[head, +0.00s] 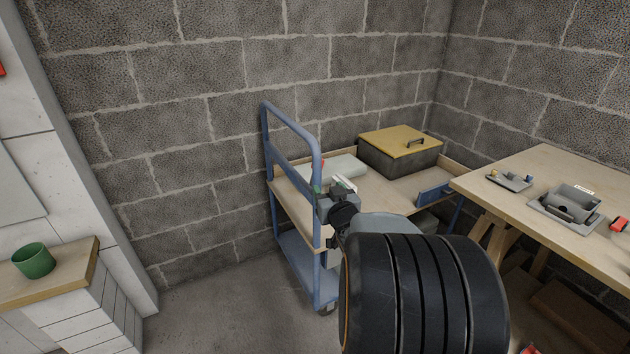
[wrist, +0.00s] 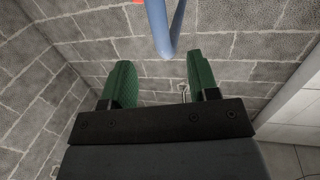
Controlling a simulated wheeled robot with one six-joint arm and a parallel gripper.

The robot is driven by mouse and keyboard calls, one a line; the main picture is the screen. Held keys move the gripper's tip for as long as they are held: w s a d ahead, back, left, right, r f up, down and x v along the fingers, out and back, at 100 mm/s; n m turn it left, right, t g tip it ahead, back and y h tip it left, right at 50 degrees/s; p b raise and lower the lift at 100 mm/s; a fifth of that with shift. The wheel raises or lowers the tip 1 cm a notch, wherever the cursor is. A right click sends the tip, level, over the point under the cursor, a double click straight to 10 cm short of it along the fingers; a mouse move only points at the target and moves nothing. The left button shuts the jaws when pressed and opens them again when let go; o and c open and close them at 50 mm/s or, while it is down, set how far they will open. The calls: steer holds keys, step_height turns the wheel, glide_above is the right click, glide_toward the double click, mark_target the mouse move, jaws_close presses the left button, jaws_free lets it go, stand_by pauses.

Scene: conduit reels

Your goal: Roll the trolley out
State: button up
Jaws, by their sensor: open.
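The trolley has a blue tube frame, a wooden upper deck (head: 383,190) and a blue lower shelf. It stands against the block wall in the head view. Its blue push handle (head: 292,125) rises at the left end. My gripper (head: 320,189) is at the handle's near post, just above deck height. In the wrist view my gripper (wrist: 158,78) shows two green fingers spread apart. A blue handle tube (wrist: 158,27) appears ahead, lined up with the gap between the fingertips. My arm hides part of the trolley's near side.
A box with a yellow lid (head: 400,141) and a pale slab (head: 345,165) lie on the trolley deck. A wooden workbench (head: 550,165) with small fixtures stands close at the right. A counter with a green cup (head: 33,260) is at the left. Floor (head: 225,310) is clear between.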

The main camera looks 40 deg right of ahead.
mark_target(315, 167)
steer(key=b+x, duration=0.1)
steer(key=x, duration=1.2)
steer(key=shift+w+d+r, duration=0.1)
steer(key=shift+w+d, duration=0.1)
steer(key=shift+w, duration=0.1)
steer(key=shift+c, duration=0.4)
jaws_close()
